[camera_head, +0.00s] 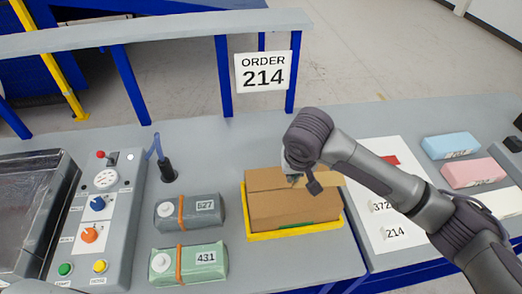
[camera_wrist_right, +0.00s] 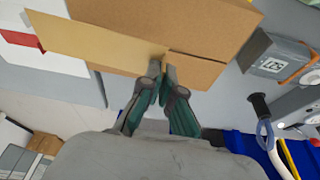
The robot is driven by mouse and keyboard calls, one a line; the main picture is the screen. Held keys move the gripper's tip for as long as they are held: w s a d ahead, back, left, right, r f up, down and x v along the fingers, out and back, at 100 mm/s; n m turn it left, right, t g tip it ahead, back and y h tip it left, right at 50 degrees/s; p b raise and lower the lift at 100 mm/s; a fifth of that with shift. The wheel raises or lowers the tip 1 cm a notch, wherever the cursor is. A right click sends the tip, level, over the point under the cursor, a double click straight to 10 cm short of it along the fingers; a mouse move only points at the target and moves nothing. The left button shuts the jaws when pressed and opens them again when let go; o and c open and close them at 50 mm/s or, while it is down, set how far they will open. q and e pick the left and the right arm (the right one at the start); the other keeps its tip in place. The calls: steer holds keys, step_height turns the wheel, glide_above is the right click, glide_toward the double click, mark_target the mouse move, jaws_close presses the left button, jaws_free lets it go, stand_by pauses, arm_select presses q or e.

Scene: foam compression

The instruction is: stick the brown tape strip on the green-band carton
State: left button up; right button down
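The carton (camera_head: 292,210) is brown and stands in a yellow tray (camera_head: 340,228). A bit of green (camera_head: 297,224) shows low on its front. The carton also fills the top of the right wrist view (camera_wrist_right: 215,25). My right gripper (camera_wrist_right: 163,70) is over the carton top, its fingertips close together at the end of the lighter brown tape strip (camera_wrist_right: 100,45). The strip appears pinched there and reaches past the carton's edge. In the head view, my right wrist (camera_head: 303,150) hides part of the carton top. Whether the strip touches the carton is unclear. My left gripper is not in view.
A grey pack marked 527 (camera_head: 190,212) and a green pack marked 431 (camera_head: 190,263) lie left of the carton. A control panel (camera_head: 97,220) is farther left. A white sheet (camera_head: 385,240) and blue (camera_head: 450,146) and pink (camera_head: 473,172) blocks lie right. An ORDER 214 sign (camera_head: 263,71) stands behind.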

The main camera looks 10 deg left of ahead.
steer(key=r+n+p, duration=0.1)
steer(key=p, duration=0.1)
glide_above(267, 188)
steer(key=s, duration=0.1)
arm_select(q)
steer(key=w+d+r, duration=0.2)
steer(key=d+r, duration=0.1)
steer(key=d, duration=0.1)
arm_select(e)
steer(key=f+b, duration=0.3)
steer(key=b, duration=0.1)
steer(key=f+b, duration=0.2)
steer(key=b, duration=0.1)
steer(key=shift+d+f, duration=0.3)
steer(key=shift+f+b, duration=0.3)
steer(key=shift+b, duration=0.2)
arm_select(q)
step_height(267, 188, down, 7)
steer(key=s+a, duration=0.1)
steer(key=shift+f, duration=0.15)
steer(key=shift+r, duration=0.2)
arm_select(e)
steer(key=shift+s+p, duration=0.1)
steer(key=shift+p, duration=0.4)
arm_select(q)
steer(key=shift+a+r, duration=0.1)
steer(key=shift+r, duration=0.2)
arm_select(e)
steer(key=shift+f, duration=0.1)
